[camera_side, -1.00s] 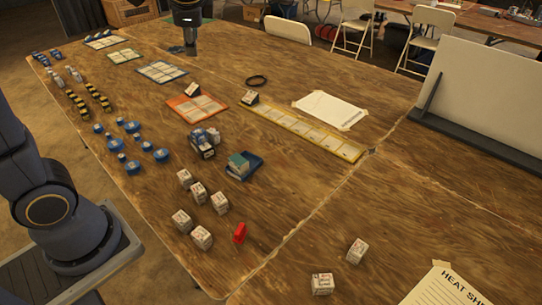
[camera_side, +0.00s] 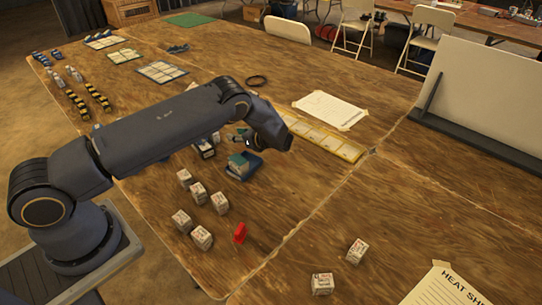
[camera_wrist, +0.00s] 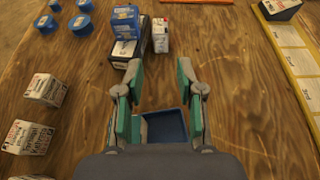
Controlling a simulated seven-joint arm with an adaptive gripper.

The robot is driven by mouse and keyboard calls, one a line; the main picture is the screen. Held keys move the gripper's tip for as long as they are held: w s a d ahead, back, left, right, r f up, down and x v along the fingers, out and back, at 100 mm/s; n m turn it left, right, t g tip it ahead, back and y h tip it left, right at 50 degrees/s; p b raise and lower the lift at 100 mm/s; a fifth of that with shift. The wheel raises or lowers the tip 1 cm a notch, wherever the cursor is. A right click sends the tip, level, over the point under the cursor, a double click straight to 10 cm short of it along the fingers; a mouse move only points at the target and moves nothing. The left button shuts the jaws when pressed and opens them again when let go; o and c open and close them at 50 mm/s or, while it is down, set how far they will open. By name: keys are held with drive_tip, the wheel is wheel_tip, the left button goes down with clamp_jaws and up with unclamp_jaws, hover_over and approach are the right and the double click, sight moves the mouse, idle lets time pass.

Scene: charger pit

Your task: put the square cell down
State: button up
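Several white printed cubes stand on the wooden table, among them one in the side view (camera_side: 220,203) and one in the wrist view (camera_wrist: 45,90). I cannot tell for sure which thing is the square cell. My gripper (camera_wrist: 160,75) is open, with nothing between its teal-padded fingertips in the wrist view. A blue tray (camera_wrist: 165,127) lies below, between the fingers in that view. In the side view the blue tray (camera_side: 250,166) holds a teal-topped block (camera_side: 237,161). My gripper is above and close to the tray there, its fingers partly hidden by my wrist.
A dark box (camera_wrist: 130,52), a blue box (camera_wrist: 125,20) and a small white box (camera_wrist: 160,35) stand beyond my fingertips. Blue round cells (camera_wrist: 45,24) are at upper left. A yellow strip (camera_side: 330,140) and a red piece (camera_side: 240,233) lie nearby.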

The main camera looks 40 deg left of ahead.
drive_tip(key=x, duration=1.5)
drive_tip(key=shift+a+f, duration=0.1)
drive_tip(key=shift+a, duration=0.15)
drive_tip(key=shift+c, duration=0.4)
clamp_jaws()
